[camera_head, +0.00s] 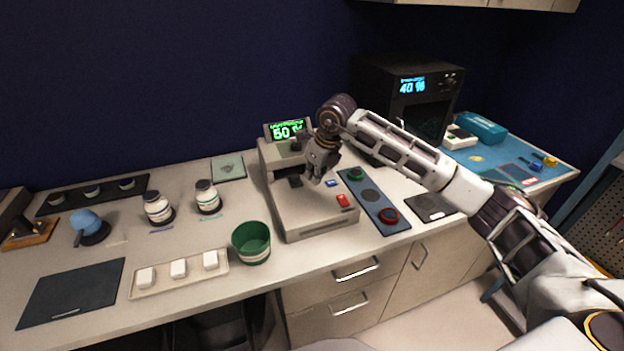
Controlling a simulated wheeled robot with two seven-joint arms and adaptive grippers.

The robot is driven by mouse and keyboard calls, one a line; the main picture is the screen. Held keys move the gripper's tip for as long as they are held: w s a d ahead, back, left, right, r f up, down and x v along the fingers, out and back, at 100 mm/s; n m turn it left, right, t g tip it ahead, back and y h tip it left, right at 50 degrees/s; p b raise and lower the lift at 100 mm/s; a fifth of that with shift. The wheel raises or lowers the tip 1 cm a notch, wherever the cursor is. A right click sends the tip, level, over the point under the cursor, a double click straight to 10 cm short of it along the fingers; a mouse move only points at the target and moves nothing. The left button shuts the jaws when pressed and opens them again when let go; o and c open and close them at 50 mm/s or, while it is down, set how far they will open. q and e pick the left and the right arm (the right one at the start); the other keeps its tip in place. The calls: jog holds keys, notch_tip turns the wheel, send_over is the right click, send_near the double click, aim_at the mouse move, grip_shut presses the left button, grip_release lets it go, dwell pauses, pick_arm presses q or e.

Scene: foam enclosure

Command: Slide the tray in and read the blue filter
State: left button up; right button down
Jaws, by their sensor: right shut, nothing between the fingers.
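A beige bench instrument (305,212) stands in the middle of the counter. Its raised display (288,131) shows green digits that look like 50 %. A small blue piece (331,183) and a red piece (342,200) sit on its top near the right side. I cannot tell whether the blue piece is the filter, or make out the instrument's tray, since my gripper covers part of the top. My right gripper (318,178) points down, shut and empty, just above the instrument's top. Contact with it is unclear. My left gripper is out of view.
A green cup (251,243) stands close to the instrument's left. A blue-grey panel (373,198) with green and red knobs lies to its right. Left are two jars (208,197) and a tan strip (221,265) with white blocks. A black box (385,80) reads 40 %.

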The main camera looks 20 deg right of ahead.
jog(key=shift+w+d+r, duration=0.1)
jog(key=shift+r, duration=0.3)
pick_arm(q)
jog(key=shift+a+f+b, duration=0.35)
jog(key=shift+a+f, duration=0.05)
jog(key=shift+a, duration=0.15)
pick_arm(e)
jog(key=v, duration=0.7)
jog(key=shift+r, duration=0.4)
